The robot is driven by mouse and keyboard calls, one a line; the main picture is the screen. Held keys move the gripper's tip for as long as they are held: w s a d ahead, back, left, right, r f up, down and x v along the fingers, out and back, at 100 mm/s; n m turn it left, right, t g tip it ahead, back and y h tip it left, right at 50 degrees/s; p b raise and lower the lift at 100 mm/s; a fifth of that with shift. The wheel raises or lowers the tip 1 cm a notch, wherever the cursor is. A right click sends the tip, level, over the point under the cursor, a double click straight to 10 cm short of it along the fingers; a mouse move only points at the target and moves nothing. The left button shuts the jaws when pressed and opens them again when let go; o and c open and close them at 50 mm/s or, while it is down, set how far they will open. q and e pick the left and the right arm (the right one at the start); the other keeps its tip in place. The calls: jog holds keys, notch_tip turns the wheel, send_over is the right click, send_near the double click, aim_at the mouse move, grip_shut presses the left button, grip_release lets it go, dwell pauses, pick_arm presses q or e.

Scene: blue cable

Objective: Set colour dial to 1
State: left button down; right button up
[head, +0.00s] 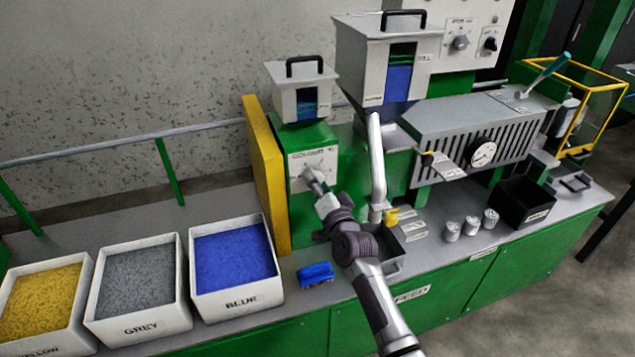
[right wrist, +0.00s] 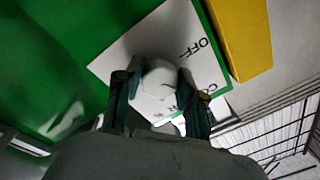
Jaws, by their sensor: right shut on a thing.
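The colour dial is a pale round knob on a white panel (head: 325,160) on the green machine, left of centre in the head view. My right gripper (head: 318,183) reaches up to this panel from the front and covers most of the knob. In the right wrist view the knob (right wrist: 159,77) sits between the two fingers of the right gripper (right wrist: 158,92), which are shut on it. The word OFF (right wrist: 191,47) shows on the panel beside it. The dial's setting is hard to tell, and the 1 mark cannot be read. My left gripper is not in view.
A yellow plate (head: 264,172) stands just left of the panel. A grey vertical pipe (head: 376,160) is to the right. Bins of yellow (head: 42,298), grey (head: 137,283) and blue pellets (head: 233,257) stand at the left. A blue object (head: 316,273) lies on the bench below.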

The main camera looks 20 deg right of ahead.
jog(key=o, duration=1.1)
jog(key=s, duration=1.2)
jog(key=shift+d+f, duration=0.4)
